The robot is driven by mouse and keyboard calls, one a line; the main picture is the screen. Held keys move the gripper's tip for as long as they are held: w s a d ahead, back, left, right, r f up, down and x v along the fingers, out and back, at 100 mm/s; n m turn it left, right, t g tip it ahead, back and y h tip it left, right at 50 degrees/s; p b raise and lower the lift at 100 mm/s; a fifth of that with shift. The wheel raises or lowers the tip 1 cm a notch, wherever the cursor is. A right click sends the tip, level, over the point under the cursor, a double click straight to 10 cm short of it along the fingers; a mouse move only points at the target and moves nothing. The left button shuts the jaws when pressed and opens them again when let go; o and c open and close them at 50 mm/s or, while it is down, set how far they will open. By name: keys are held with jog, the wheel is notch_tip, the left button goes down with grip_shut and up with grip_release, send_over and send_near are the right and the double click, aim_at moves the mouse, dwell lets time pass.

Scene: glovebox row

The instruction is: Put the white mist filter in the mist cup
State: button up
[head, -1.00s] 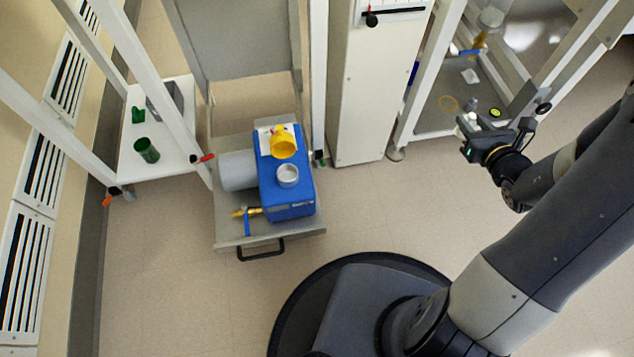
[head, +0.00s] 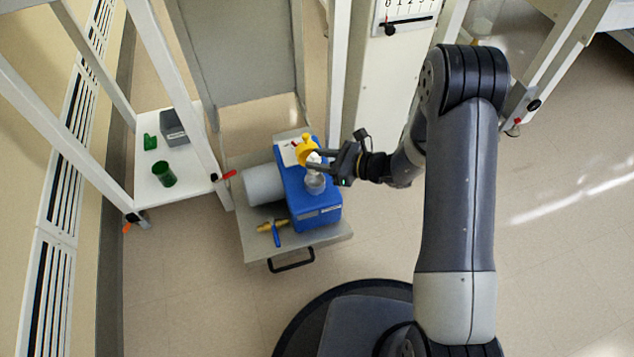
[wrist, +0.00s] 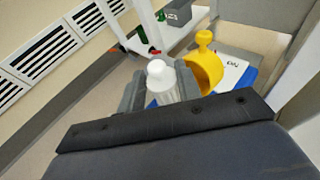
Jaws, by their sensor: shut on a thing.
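The white mist filter (wrist: 160,80), with a rounded knob on top and a ribbed body, stands upright between the fingers of my gripper (wrist: 160,92) in the wrist view. In the head view my gripper (head: 328,161) is shut on it above the blue pump (head: 317,212). The pale mist cup (head: 315,186) is on top of the pump, directly below the filter in the picture. I cannot tell how far the filter's lower end is from the cup. In the wrist view the cup is hidden behind the filter and my gripper.
A yellow cap-like part (wrist: 205,68) stands upright close beside my gripper. A brass valve with a blue lever (head: 275,231) is at the shelf's front. A white shelf (head: 183,193) holds green items.

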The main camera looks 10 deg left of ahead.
notch_tip(320, 180, down, 8)
jog(key=b, duration=0.2)
jog(key=shift+b, duration=0.4)
jog(key=shift+f, duration=0.2)
jog(key=o, duration=0.9)
jog(key=shift+o, duration=0.2)
jog(key=shift+r, duration=0.15)
jog(key=shift+d+r, duration=0.2)
jog(key=shift+d, duration=0.2)
jog(key=p+v, duration=0.3)
jog(key=v, duration=0.8)
jog(key=shift+d, duration=0.15)
jog(key=shift+s, duration=0.1)
